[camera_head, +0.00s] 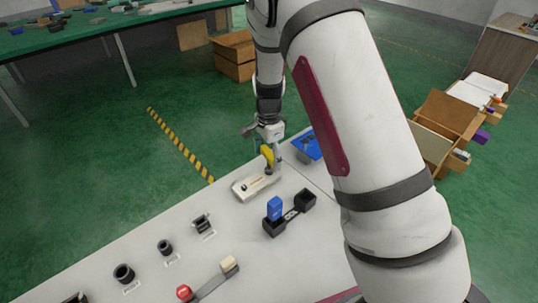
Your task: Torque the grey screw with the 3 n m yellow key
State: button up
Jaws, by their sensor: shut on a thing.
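My gripper (270,148) is at the far edge of the white table, shut on the yellow key (268,155). The key is small in the head view and partly hidden by the gripper. Just below it lies a pale fixture plate (255,184) with a dark slot and a dark fitting at its upper right end. The key is above or at that end; I cannot tell whether they touch. The grey screw cannot be made out.
A black holder with a blue key (275,208) stands in front of the plate. A blue piece (307,146) lies to the right. Several black sockets (165,246) and a red-knobbed lever (184,292) are at the front left. My arm hides the right side of the table.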

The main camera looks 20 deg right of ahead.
jog(key=m, duration=0.5)
jog(key=shift+m, duration=0.3)
jog(key=shift+r+p, duration=0.9)
jog(key=shift+r, duration=1.65)
